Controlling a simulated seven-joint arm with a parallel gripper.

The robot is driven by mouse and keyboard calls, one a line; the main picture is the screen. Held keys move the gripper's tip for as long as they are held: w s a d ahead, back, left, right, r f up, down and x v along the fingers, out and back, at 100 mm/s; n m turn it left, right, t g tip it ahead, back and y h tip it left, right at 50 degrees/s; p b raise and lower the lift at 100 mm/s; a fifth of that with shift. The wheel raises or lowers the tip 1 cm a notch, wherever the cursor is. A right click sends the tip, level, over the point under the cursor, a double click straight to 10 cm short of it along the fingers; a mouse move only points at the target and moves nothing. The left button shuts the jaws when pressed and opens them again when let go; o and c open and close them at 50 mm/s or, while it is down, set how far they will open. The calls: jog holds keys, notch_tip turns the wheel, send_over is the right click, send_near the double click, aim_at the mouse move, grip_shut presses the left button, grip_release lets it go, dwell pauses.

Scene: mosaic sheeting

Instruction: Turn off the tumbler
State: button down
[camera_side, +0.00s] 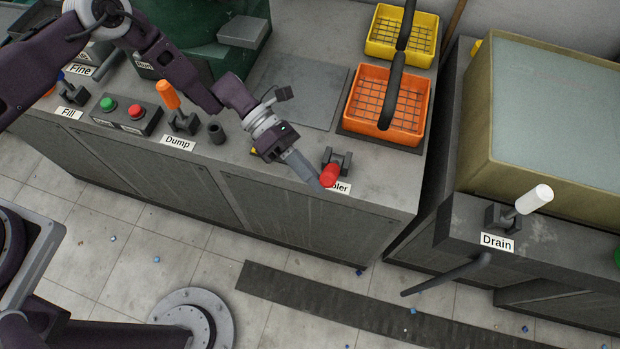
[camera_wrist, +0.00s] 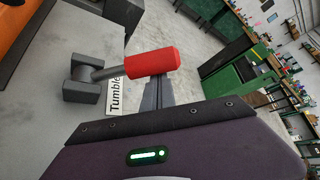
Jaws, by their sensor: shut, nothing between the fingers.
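The tumbler switch is a lever with a red handle (camera_side: 330,175) on a dark grey bracket (camera_side: 338,160), near the front edge of the grey bench. Its label (camera_side: 341,187) is partly covered by the handle. In the wrist view the red handle (camera_wrist: 153,61) points right from its bracket (camera_wrist: 84,82), over the "Tumbler" label (camera_wrist: 115,94). My gripper (camera_side: 314,183) is shut and empty, its fingertips just left of the red handle. In the wrist view the fingers (camera_wrist: 157,93) show below and partly behind the handle; I cannot tell whether they touch it.
An orange basket (camera_side: 384,100) and a yellow basket (camera_side: 402,35) stand behind the switch. An orange-handled Dump lever (camera_side: 168,94) and green and red buttons (camera_side: 121,109) are to the left. A white-handled Drain lever (camera_side: 533,199) is to the right, beyond a gap.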

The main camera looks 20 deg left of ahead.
aim_at(325, 170)
jog(key=w+r+n+g, duration=0.1)
jog(key=w+r+n, duration=0.1)
jog(key=shift+w+r+g+h, duration=0.25)
jog(key=shift+w+g+h, duration=0.05)
jog(key=shift+w+g, duration=0.1)
jog(key=shift+w+r, duration=0.35)
jog(key=shift+w, duration=0.5)
jog(key=shift+w+r, duration=0.3)
jog(key=shift+w, duration=0.5)
jog(key=shift+w+r, duration=0.35)
jog(key=shift+w, duration=0.5)
jog(key=shift+w+r, duration=0.1)
jog(key=shift+w, duration=0.1)
jog(key=shift+a, duration=0.1)
jog(key=s, duration=0.2)
jog(key=s+a, duration=0.1)
jog(key=s, duration=0.1)
jog(key=shift+s, duration=0.3)
jog(key=w+a, duration=0.5)
jog(key=a, duration=0.3)
jog(key=shift+w+f, duration=0.2)
jog(key=shift+f, duration=0.05)
